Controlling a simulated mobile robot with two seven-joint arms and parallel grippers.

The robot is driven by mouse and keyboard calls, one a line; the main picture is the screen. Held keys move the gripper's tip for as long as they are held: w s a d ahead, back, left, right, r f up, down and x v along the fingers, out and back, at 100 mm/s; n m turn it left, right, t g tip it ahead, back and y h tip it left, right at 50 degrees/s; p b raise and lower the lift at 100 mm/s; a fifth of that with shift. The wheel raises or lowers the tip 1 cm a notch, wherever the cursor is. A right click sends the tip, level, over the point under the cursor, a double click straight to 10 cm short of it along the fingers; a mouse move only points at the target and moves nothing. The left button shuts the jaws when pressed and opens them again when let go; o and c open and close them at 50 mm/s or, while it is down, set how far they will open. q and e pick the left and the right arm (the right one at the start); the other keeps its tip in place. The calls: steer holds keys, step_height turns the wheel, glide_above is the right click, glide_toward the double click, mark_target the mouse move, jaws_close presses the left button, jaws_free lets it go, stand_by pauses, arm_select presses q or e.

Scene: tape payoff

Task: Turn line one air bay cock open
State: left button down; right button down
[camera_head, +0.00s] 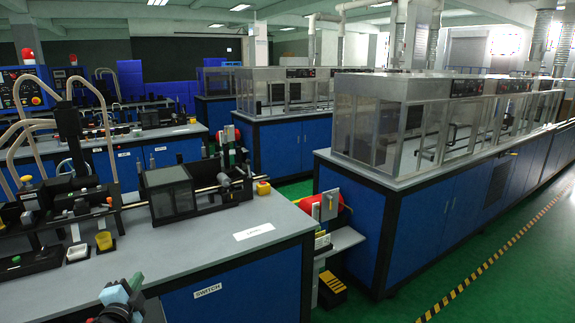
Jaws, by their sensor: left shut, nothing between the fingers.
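I cannot make out for sure which part is the line one air bay cock. A small bay between the front bench and the long right bench holds a red round part (312,206) with a pale upright plate (330,205) beside it; any handle there is too small to read. My left gripper (124,288), dark with pale blue finger pieces, is at the bottom left, over the near edge of the front bench. It is shut and empty, well apart from the bay. My right gripper is not in view.
The front grey bench (215,260) carries a dark machine with a clear-sided box (170,192), a yellow cup (104,240) and a small yellow block (263,187). The right bench (400,182) bears glazed enclosures. Green floor (475,240) is free at right. A yellow-black step (332,288) stands below the bay.

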arm_select(q)
steer(key=s+d+f+n+g+h, duration=0.1)
steer(key=s+d+f+n+g, duration=0.35)
steer(key=s+f, duration=0.65)
steer(key=s+d+f+n+g+h, duration=0.1)
steer(key=s+d+f+n+h, duration=0.1)
steer(key=s+d+f+n, duration=0.7)
steer(key=s+d+f+m+g, duration=0.1)
steer(key=s+d+f, duration=0.1)
steer(key=s, duration=1.1)
steer(key=s+d+f+m+g, duration=0.1)
steer(key=s+d+f+g, duration=0.1)
steer(key=s, duration=1.1)
steer(key=shift+d+h, duration=0.4)
steer(key=shift+d, duration=0.2)
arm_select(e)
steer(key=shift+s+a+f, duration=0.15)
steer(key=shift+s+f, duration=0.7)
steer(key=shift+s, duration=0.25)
arm_select(q)
steer(key=shift+s, duration=0.1)
